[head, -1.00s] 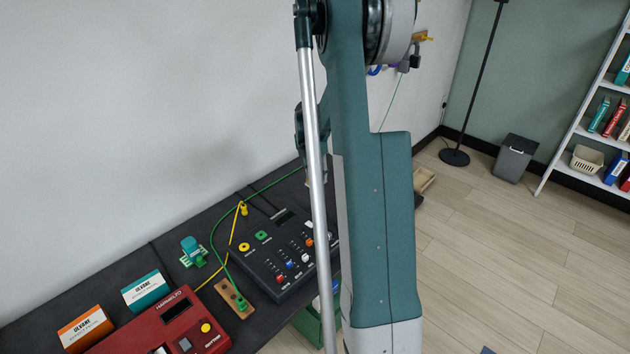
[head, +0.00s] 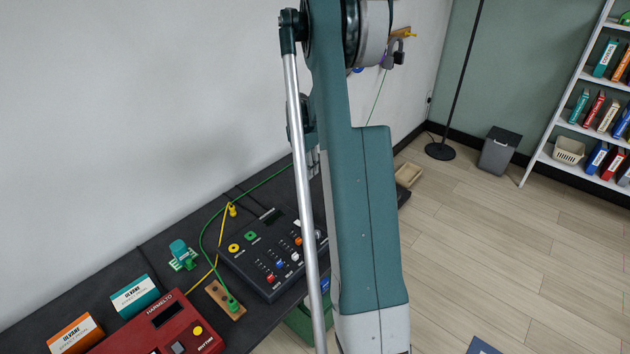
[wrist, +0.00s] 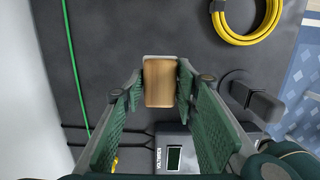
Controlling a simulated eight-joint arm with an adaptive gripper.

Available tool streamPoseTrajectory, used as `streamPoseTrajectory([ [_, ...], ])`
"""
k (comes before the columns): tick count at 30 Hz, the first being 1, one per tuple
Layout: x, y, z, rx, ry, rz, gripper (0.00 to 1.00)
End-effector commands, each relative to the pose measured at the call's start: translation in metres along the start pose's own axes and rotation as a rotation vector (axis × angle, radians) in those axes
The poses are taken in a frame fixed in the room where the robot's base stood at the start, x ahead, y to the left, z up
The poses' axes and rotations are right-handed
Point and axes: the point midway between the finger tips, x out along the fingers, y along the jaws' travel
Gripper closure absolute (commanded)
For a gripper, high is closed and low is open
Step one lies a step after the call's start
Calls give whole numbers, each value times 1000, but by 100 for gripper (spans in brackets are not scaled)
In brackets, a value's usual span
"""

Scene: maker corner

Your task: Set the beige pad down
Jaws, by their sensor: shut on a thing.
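The beige pad (wrist: 160,84), a tan block with rounded corners and a pale edge at its far end, is between the fingertips of my gripper (wrist: 160,92) in the wrist view. The green fingers are shut on its two sides. Below it is the dark bench top (wrist: 125,40); I cannot tell whether the pad touches it. In the head view my arm hides the pad and most of the gripper.
A black device with a small display (wrist: 173,158) is close by the fingers. A yellow cable coil (wrist: 246,22) and a green cable (wrist: 74,70) lie on the bench. A red device (head: 170,325) and boxes (head: 135,296) stand farther left.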

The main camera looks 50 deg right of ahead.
Motion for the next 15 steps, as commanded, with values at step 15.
streamPoseTrajectory([
  [15, 9, 28, 86, 1, 0, 0, 82],
])
